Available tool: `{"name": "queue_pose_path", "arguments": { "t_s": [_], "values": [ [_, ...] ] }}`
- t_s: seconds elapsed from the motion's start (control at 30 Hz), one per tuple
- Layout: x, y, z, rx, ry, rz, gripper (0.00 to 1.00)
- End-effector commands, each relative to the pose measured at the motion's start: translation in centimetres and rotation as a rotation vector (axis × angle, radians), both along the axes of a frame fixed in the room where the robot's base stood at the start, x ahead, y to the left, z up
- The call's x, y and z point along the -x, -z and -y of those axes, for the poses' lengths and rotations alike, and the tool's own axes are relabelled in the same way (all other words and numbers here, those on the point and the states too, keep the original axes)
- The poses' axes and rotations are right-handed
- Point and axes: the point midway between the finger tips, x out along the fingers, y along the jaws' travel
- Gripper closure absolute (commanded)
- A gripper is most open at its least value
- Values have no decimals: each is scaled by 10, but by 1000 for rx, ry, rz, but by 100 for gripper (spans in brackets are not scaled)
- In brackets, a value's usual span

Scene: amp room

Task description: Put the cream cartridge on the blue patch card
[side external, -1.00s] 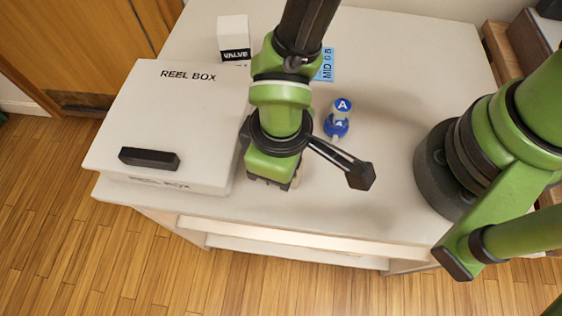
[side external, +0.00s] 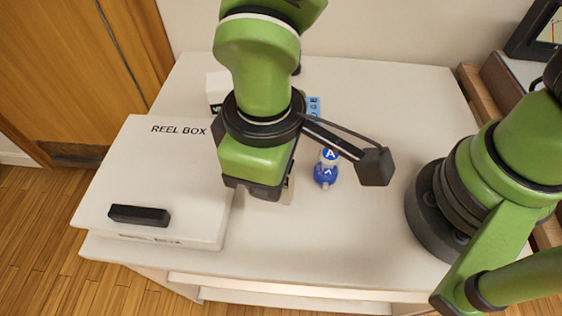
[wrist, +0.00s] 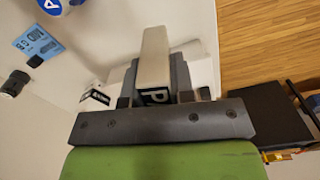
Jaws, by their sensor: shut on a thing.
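The cream cartridge (wrist: 154,60) is a pale upright-looking block with a black label marked P, in the wrist view. My gripper (wrist: 156,76) is shut on it, one jaw on each side. In the side view a cream sliver of it (side external: 288,191) shows under my gripper (side external: 280,187), apparently above the table. The blue patch card (side external: 314,106) lies flat behind my arm, partly hidden. It shows more fully in the wrist view (wrist: 38,43), at upper left, apart from the cartridge, with nothing seen on it.
A blue and white container marked A (side external: 326,170) stands close right of my gripper. The white reel box (side external: 125,185) with a black handle fills the table's left. A white valve box (side external: 214,88) and a small black cylinder (wrist: 14,83) are near the card. The front right tabletop is clear.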

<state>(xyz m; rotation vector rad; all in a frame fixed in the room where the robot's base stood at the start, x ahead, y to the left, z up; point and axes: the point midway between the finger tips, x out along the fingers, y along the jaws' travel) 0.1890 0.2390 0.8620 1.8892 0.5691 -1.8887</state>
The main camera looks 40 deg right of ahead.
Motion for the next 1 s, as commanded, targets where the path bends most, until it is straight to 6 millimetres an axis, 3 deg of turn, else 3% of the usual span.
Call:
{"name": "queue_pose_path", "arguments": {
  "t_s": [0.17, 0.3, 0.5, 0.7, 0.77, 1.0],
  "values": [
    [-48, -5, 35, -1, -25, 1, 100],
    [-92, -6, 83, -1, -72, 1, 100],
    [-132, -8, 156, -1, -139, 1, 100],
    [-145, -9, 200, -1, -186, 1, 100],
    [-146, -6, 205, 0, -194, -1, 100],
    [-147, 36, 208, -1, -201, -4, 100]
  ]
}}
